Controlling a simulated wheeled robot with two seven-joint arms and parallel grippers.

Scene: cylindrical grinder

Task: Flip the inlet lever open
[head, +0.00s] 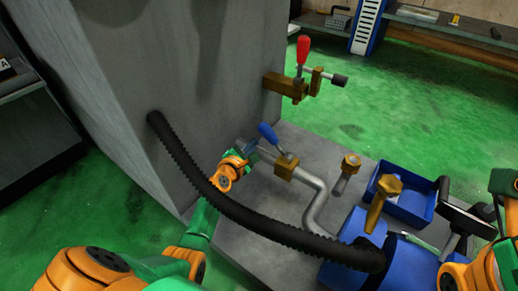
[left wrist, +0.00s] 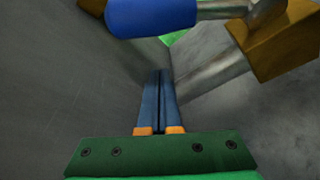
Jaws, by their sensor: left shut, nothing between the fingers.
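The inlet lever has a blue handle (head: 268,133) on a thin metal stem, set on a brass valve block (head: 286,168) on a bent grey pipe. The handle tilts up and left from the block. In the left wrist view the blue handle (left wrist: 150,17) crosses the top, with the brass block (left wrist: 280,38) at right. My left gripper (head: 252,149) is just left of and below the handle. Its fingers (left wrist: 160,75) are shut and empty, pointing toward the handle's underside; I cannot tell whether they touch it.
A black corrugated hose (head: 235,208) arcs in front of the valve, near my left arm. The grey machine wall (head: 185,90) stands close at left. A red-handled clamp (head: 303,50) is behind. A blue tray (head: 408,205) and blue cylinder (head: 362,232) lie right. My right arm shows at the right edge.

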